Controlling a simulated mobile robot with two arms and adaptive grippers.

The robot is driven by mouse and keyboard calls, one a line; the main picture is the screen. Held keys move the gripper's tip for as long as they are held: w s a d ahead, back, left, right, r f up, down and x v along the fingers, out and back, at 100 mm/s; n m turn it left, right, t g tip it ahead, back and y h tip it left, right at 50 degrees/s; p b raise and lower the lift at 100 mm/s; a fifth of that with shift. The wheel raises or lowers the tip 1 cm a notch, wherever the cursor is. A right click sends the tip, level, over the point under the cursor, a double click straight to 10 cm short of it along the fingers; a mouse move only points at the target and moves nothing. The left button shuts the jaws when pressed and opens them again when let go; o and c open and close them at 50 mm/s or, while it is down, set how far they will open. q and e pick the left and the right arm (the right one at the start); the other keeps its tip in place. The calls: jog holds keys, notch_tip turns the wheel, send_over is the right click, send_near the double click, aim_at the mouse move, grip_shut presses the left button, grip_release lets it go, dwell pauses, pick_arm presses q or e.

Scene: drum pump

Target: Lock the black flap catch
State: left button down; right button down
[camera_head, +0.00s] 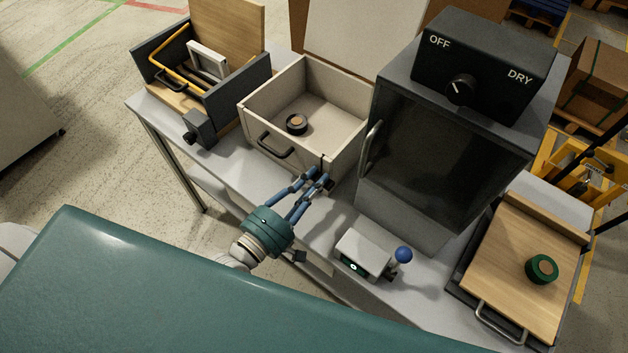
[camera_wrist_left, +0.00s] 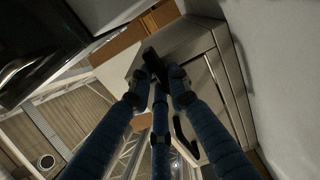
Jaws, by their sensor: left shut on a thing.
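My left gripper (camera_head: 320,180) is at the front right corner of the beige open box (camera_head: 343,156). It is shut on a small dark piece, which looks like the black flap catch (camera_wrist_left: 152,60). In the left wrist view the blue fingers (camera_wrist_left: 166,78) close around this piece against the box's edge. The fingers hide part of it, and I cannot tell whether it is locked. My right gripper is not in view.
A dark cabinet (camera_head: 440,130) stands close to the right. A grey device (camera_head: 362,254) with a blue ball (camera_head: 403,254) is in front. A dark-walled crate (camera_head: 240,88) stands left.

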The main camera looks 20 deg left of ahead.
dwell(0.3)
pick_arm(q)
jog(key=c, duration=1.6)
grip_release()
jog(key=shift+c, duration=0.2)
jog(key=v, duration=1.2)
jog(key=shift+s, duration=0.1)
